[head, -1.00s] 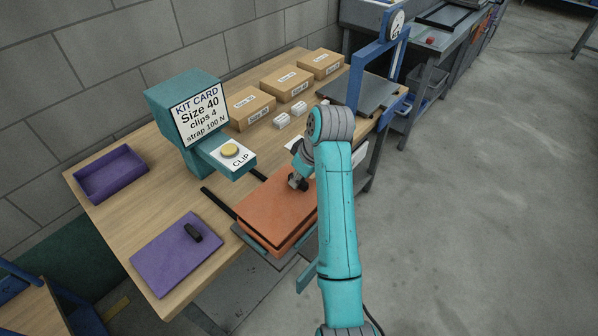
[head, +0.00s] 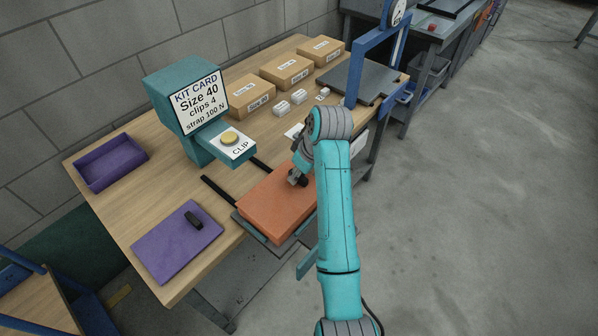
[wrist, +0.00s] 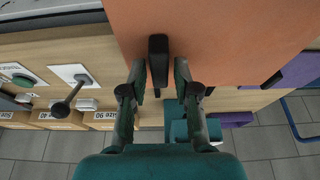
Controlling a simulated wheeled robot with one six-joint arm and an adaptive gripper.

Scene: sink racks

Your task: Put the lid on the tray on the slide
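The orange lid (head: 270,200) lies over the orange tray (head: 282,238) on the dark slide (head: 238,222) at the table's front edge. Lid and tray look like one closed box, with no clear gap. The lid's black handle (wrist: 158,65) stands up in the wrist view. My gripper (wrist: 160,80) is around this handle, one finger on each side, with a narrow strip of orange showing between each finger and the handle. In the head view my gripper (head: 298,180) is low over the lid, and my arm hides the lid's right part.
A purple lid (head: 165,248) with a black handle lies front left, and a purple tray (head: 112,163) behind it. The teal clip dispenser (head: 195,145) stands close behind the slide. Cardboard boxes (head: 287,72) line the wall side. A blue frame (head: 370,60) stands at the far end.

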